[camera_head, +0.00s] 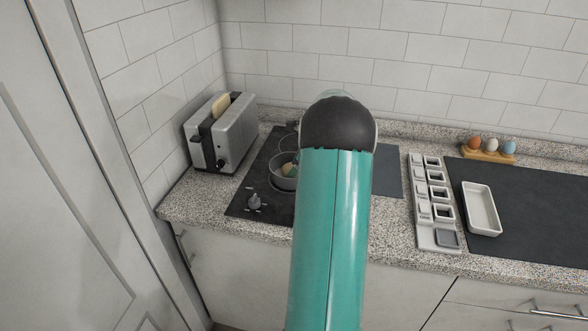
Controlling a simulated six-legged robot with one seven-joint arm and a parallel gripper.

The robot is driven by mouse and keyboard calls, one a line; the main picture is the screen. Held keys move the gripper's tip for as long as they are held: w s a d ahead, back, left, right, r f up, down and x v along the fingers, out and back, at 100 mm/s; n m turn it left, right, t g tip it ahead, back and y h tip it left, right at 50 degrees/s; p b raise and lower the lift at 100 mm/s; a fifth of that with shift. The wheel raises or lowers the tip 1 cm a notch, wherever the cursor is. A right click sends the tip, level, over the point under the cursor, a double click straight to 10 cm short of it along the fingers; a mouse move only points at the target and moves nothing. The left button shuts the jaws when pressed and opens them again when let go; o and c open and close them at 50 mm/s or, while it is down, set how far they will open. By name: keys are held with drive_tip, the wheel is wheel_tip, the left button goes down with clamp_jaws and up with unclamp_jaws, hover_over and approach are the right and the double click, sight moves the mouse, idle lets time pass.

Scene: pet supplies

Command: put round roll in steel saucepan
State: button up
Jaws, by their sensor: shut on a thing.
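The steel saucepan (283,183) stands on the dark hob, left of my arm, and my arm hides its right part. A small tan, rounded shape (288,170) shows at the saucepan's opening, which may be the round roll; it is too small to tell whether it rests inside or is held. My teal arm reaches forward over the counter with its black joint in front of the back wall. My gripper is hidden behind the arm, so its jaws do not show.
A toaster (220,132) with bread in its slot stands left of the hob (240,205). Right of my arm are a grey tray of square pieces (421,200), a white dish (481,209) on a dark mat, and a wooden egg holder (488,156) with coloured eggs.

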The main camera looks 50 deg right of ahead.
drive_tip(key=shift+f, duration=0.2)
drive_tip(key=o, duration=0.7)
